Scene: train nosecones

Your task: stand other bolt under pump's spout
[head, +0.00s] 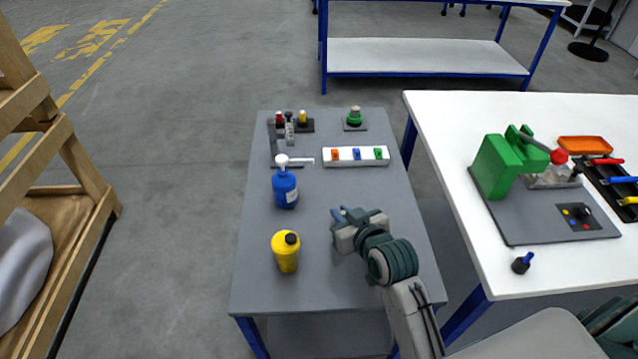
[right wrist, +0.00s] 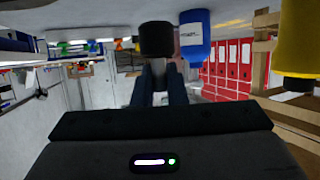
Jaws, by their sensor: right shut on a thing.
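A blue pump bottle (head: 285,188) stands upright on the grey table, its white spout (head: 300,161) pointing right. My right gripper (head: 342,215) is right of and nearer than the bottle, low over the table. In the right wrist view, which is upside down, its fingers (right wrist: 157,85) are shut on a bolt, whose black head (right wrist: 156,39) faces the tabletop. I cannot tell whether it touches. The blue bottle (right wrist: 195,40) shows beside it. Another bolt (head: 522,262), black with a blue shank, stands on the white table's near left corner. My left gripper is not in view.
A yellow bottle (head: 287,252) stands nearer on the grey table (head: 262,290). A white block with coloured pieces (head: 345,156) and small dark fixtures (head: 354,119) are farther back. A green press (head: 497,165) stands on the white table. Clear tabletop lies between gripper and pump bottle.

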